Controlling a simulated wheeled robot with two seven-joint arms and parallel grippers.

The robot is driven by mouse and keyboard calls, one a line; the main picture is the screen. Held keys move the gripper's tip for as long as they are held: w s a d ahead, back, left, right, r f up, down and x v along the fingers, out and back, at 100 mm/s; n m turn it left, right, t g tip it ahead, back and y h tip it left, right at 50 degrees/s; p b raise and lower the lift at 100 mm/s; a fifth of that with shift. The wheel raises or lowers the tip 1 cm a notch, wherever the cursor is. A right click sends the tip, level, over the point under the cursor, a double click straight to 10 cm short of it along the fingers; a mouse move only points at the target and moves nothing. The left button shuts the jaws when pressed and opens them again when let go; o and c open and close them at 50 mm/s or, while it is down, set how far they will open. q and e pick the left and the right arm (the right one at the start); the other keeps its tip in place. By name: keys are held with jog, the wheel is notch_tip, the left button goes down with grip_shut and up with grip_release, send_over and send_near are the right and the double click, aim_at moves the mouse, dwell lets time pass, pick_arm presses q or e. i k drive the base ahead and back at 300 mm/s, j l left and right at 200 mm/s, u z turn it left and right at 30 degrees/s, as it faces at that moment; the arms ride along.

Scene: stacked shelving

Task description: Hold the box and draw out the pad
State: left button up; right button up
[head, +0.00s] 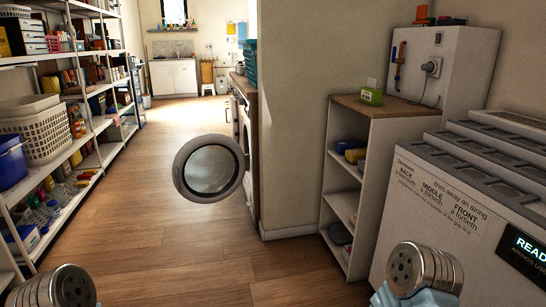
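Two rounded metal ends of my arms show at the bottom left and bottom right. No gripper fingers show in the head view. Both arm ends are apart from the green box, well below it in the picture.
The narrow shelf unit (352,190) stands between a wall and a large white machine (440,205) with a display at right. A round washer door (209,168) hangs open into the aisle. Loaded shelves (98,125) line the left. The wooden floor (150,235) is clear.

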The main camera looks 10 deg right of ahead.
aim_at(369, 96)
jog(key=i+z, duration=0.15)
jog(key=i, duration=0.3)
jog(key=i+j+z, duration=0.2)
jog(key=i, duration=0.25)
jog(key=i+j+z, duration=0.15)
jog(key=i, duration=0.35)
